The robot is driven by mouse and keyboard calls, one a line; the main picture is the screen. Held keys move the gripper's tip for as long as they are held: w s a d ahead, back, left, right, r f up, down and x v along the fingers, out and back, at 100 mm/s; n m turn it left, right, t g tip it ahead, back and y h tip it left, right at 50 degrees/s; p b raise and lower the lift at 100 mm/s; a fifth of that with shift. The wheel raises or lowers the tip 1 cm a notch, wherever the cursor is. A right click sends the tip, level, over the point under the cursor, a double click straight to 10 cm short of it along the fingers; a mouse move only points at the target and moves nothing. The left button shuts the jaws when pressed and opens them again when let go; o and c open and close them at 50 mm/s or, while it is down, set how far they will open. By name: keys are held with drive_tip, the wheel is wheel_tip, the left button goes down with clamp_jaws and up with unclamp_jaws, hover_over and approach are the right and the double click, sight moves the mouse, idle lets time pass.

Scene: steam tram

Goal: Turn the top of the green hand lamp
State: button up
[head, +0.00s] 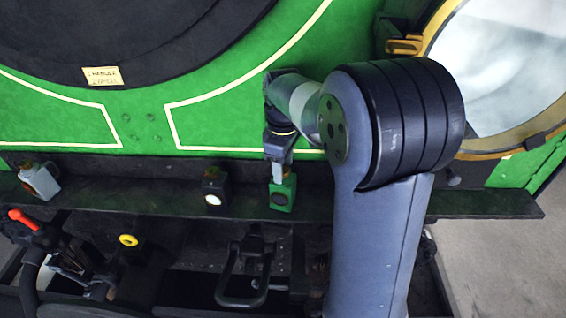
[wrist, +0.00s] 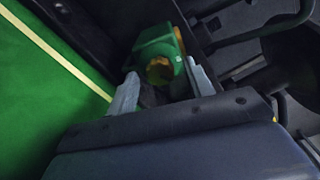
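The green hand lamp (head: 282,195) stands on the dark ledge in the head view, just below my gripper (head: 279,167). In the wrist view the green lamp (wrist: 158,41) shows between the tips of my gripper (wrist: 163,80), with its brass-coloured top (wrist: 159,71) facing the camera. The two pale fingers stand apart, one on each side of the top, with dark gaps between them and it. The gripper looks open and points down at the lamp. The head view does not show clearly how far the fingers reach down beside the top.
A black lamp (head: 213,187) and a white lamp (head: 40,180) stand farther left on the same ledge (head: 120,187). The green panel (head: 230,104) rises close behind. A red-tipped lever (head: 22,218), a yellow ring (head: 128,240) and a black handle (head: 240,285) lie below the ledge.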

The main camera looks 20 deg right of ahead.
drive_tip(key=shift+r, duration=0.1)
wheel_tip(320, 180, up, 11)
idle(0.6)
wheel_tip(320, 180, down, 11)
drive_tip(key=m+p, duration=0.2)
drive_tip(key=m, duration=1.6)
